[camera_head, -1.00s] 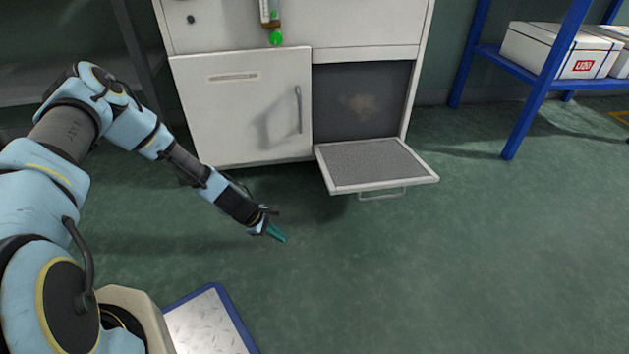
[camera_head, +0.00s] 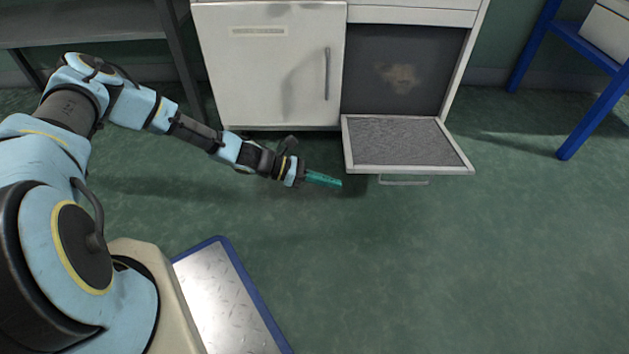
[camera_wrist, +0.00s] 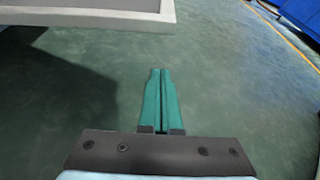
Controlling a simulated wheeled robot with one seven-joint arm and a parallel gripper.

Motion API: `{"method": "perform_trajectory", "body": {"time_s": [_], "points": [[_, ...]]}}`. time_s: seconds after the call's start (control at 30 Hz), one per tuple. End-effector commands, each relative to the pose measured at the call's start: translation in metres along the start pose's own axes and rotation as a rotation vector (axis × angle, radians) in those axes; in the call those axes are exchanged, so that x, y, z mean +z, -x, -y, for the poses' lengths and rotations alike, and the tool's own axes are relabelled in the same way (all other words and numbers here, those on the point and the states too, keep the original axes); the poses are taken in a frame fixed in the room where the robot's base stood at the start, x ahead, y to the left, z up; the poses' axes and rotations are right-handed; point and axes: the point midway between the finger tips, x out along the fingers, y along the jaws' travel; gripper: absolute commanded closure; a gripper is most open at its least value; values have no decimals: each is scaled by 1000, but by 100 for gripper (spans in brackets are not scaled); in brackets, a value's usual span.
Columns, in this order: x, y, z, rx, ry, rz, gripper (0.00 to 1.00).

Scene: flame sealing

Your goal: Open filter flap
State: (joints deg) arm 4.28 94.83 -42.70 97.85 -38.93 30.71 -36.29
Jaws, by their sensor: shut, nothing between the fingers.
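The filter flap (camera_head: 408,150) is a white-framed panel with a grey mesh inside, at the lower right of the white cabinet. It is hinged down and lies nearly flat, and the dark opening (camera_head: 403,70) behind it is exposed. Its bar handle (camera_head: 403,182) hangs at the front edge. My gripper (camera_head: 340,183) has green fingers, shut and empty, just left of the flap's front corner, apart from it as far as I can tell. In the wrist view the fingers (camera_wrist: 161,72) are together, and the flap's edge (camera_wrist: 85,18) crosses the upper left.
The closed cabinet door (camera_head: 270,75) with a vertical handle is left of the opening. A blue rack (camera_head: 590,105) stands at the right, and a grey shelf (camera_head: 85,28) at the back left. The green floor in front of the flap is clear.

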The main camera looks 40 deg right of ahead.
Motion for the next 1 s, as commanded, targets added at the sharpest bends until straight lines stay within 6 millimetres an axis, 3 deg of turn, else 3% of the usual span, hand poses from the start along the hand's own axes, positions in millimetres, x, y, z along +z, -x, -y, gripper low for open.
{"method": "perform_trajectory", "body": {"time_s": [0.03,0.13,0.4,0.87,1.0], "points": [[-5,-14,0,-3,1,1,100],[-1,-28,-1,-1,-1,1,100],[31,-13,0,1,-2,-2,100],[38,-11,0,0,1,-2,100],[49,-8,1,-9,22,-2,100]]}}
